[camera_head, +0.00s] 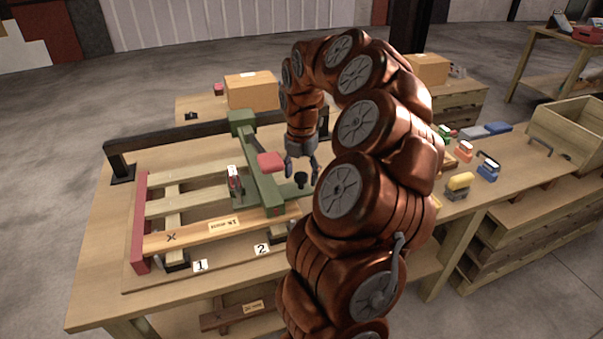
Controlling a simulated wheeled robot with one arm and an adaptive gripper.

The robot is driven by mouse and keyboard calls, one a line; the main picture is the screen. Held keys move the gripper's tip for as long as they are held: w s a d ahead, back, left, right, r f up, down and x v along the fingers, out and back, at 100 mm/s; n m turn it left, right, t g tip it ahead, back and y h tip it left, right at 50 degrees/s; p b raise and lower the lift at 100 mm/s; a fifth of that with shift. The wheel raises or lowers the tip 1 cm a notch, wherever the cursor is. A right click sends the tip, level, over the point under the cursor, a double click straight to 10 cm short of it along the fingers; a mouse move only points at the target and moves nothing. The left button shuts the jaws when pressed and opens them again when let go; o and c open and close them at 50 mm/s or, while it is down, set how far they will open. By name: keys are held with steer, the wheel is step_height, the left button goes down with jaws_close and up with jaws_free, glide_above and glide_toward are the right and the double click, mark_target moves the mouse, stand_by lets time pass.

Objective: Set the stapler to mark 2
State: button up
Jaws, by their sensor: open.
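The stapler seems to be the green carriage (262,180) lying across the wooden slats, with a red block (270,162) and a black knob (301,178) on its right side. The label 2 (262,249) is on the board's front edge, just left of the carriage's near end as seen here. The label 1 (200,265) is farther left. My gripper (301,170) is open and points down by the black knob, right of the red block. I cannot tell whether it touches the knob. My arm hides the right end of the rig.
A red stop bar (141,222) bounds the rig on the left, and a dark rail (180,137) runs behind it. A small red and white piece (235,181) stands left of the carriage. A cardboard box (250,90) is behind; a wooden bin (566,130) is far right.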

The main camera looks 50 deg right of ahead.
step_height(320, 180, up, 12)
stand_by(0.6)
stand_by(0.5)
